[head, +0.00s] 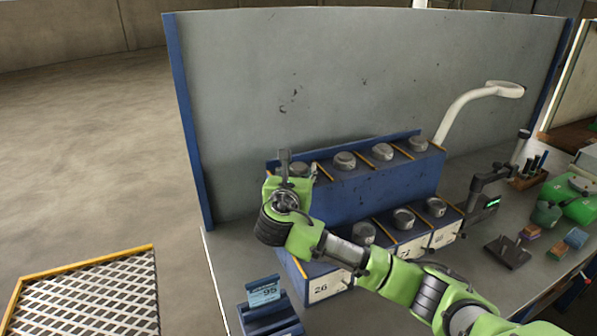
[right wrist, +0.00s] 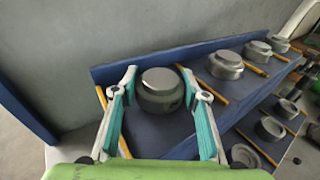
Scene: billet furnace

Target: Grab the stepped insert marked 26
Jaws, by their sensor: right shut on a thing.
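My right gripper (head: 300,166) is at the left end of the rack's upper tier. In the right wrist view its teal-padded fingers (right wrist: 158,76) stand on both sides of a round grey stepped insert (right wrist: 161,92), shut on it. This insert is still at the upper tier, in the leftmost place; no number can be read on it. A label reading 26 (head: 326,287) is on the front of the lower tier at the left. The spot above that label is hidden by my right arm. My left gripper is not in view.
The blue two-tier rack (head: 345,197) holds several other inserts (head: 382,152), with yellow dividers between places. A blue stand with a card reading 95 (head: 265,291) is at the front left. A grey panel (head: 330,80) closes the back; a white curved lamp (head: 480,95) stands right.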

